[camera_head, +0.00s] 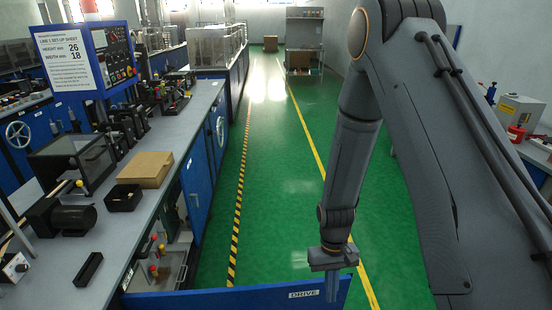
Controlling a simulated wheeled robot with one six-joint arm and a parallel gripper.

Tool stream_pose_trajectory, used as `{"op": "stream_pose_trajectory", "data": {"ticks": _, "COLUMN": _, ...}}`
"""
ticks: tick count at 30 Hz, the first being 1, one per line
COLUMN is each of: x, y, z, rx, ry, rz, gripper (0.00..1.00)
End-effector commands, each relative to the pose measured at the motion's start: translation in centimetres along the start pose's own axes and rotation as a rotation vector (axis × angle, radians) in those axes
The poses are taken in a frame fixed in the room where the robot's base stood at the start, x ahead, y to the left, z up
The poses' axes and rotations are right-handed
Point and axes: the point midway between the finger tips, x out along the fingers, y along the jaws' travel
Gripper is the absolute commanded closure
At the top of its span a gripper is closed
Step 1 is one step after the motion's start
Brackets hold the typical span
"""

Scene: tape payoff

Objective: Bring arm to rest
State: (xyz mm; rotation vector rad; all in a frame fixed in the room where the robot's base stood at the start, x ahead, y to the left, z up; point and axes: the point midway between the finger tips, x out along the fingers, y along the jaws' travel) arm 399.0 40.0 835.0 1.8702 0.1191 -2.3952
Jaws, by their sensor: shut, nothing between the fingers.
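My arm stands at the right of the head camera view, bent over at the top with its forearm hanging down. My gripper (332,288) points down at the lower middle, with its fingers together and nothing seen between them. It overlaps the right end of the blue panel marked "DRIVE" (250,298) in the picture. I cannot tell how near it is to that panel.
A long grey bench (195,130) on the left bears a cardboard box (146,169), a small black tray (123,197) and a motor (74,219). A set-up sheet (70,62) hangs above. The green floor aisle (275,170) is clear. A side bench (533,153) stands right.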

Motion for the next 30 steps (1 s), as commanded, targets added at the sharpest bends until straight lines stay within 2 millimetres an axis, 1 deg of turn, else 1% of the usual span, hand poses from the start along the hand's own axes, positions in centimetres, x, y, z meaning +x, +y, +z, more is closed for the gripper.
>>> {"op": "stream_pose_trajectory", "data": {"ticks": 2, "x": -0.1, "y": -0.1, "z": -0.1, "rx": -0.001, "ry": 0.002, "rz": 0.000, "gripper": 1.00}}
{"op": "stream_pose_trajectory", "data": {"ticks": 8, "x": -1.4, "y": -0.2, "z": -0.1, "rx": -0.002, "ry": 0.024, "rz": 0.001, "gripper": 1.00}}
{"op": "stream_pose_trajectory", "data": {"ticks": 17, "x": -4.2, "y": 0.4, "z": 0.1, "rx": 0.014, "ry": 0.072, "rz": -0.002, "gripper": 1.00}}
{"op": "stream_pose_trajectory", "data": {"ticks": 20, "x": -5.4, "y": 0.7, "z": 0.3, "rx": 0.024, "ry": 0.096, "rz": -0.003, "gripper": 1.00}}
{"op": "stream_pose_trajectory", "data": {"ticks": 24, "x": -7.7, "y": 1.3, "z": 0.8, "rx": 0.041, "ry": 0.142, "rz": -0.006, "gripper": 1.00}}
{"op": "stream_pose_trajectory", "data": {"ticks": 30, "x": -11.1, "y": 2.3, "z": 2.6, "rx": 0.075, "ry": 0.229, "rz": -0.008, "gripper": 1.00}}
